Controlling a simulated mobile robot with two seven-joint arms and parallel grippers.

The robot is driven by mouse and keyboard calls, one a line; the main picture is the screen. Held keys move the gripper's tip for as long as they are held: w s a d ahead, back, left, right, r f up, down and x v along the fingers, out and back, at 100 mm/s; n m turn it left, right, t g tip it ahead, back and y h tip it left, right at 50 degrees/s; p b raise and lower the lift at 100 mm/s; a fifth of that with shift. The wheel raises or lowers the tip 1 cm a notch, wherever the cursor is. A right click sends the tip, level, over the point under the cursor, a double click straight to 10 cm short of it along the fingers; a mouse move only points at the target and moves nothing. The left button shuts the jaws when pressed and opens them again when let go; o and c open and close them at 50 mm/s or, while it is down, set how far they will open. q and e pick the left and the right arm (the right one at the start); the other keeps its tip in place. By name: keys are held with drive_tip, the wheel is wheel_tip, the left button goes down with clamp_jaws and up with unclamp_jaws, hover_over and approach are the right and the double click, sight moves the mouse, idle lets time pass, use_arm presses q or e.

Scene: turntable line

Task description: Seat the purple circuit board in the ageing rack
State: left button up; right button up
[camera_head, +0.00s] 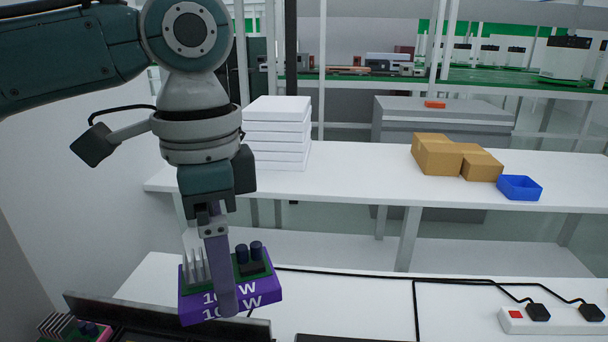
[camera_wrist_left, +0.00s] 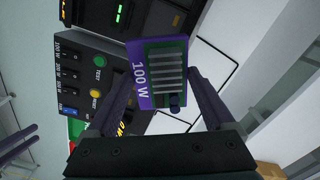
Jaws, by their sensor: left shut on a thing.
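The purple circuit board (camera_head: 262,292) has a green top, a grey finned heat sink, dark cylinders and "100 W" lettering. My left gripper (camera_head: 221,275) is shut on it and holds it above the front of the white table, beside a black raised edge. In the left wrist view the board (camera_wrist_left: 142,78) shows between the fingertips of the left gripper (camera_wrist_left: 160,92). A black housing (camera_head: 170,318) at the bottom left, perhaps the ageing rack, is mostly cut off. Greyish parts at the left edge of the wrist view may be my right gripper; its jaws are unclear.
Another board with a pink edge (camera_head: 88,331) sits at the bottom left. A black panel (camera_wrist_left: 85,85) with buttons and switches shows in the wrist view. A power strip (camera_head: 555,319) and black cables lie to the right. White boxes (camera_head: 277,135) stand on the shelf behind.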

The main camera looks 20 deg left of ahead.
use_arm(q)
drive_tip(key=a+f+m+b, duration=0.1)
drive_tip(key=f+b, duration=0.1)
drive_tip(key=f, duration=0.2)
drive_tip(key=s+a+f+m+b, duration=0.1)
drive_tip(key=f+m+b, duration=0.1)
drive_tip(key=f, duration=0.3)
drive_tip(key=a+f+m+b, duration=0.1)
drive_tip(key=f+m+b, duration=0.1)
drive_tip(key=f, duration=0.3)
drive_tip(key=shift+s+a+b, duration=0.1)
drive_tip(key=shift+s+b, duration=0.15)
drive_tip(key=shift+b, duration=0.15)
use_arm(e)
wheel_tip(320, 180, down, 7)
use_arm(q)
drive_tip(key=shift+f, duration=0.55)
use_arm(e)
drive_tip(key=shift+f, duration=0.1)
use_arm(q)
drive_tip(key=shift+p, duration=0.55)
use_arm(e)
drive_tip(key=shift+r, duration=0.65)
use_arm(q)
drive_tip(key=shift+f, duration=0.6)
use_arm(e)
drive_tip(key=shift+f, duration=0.15)
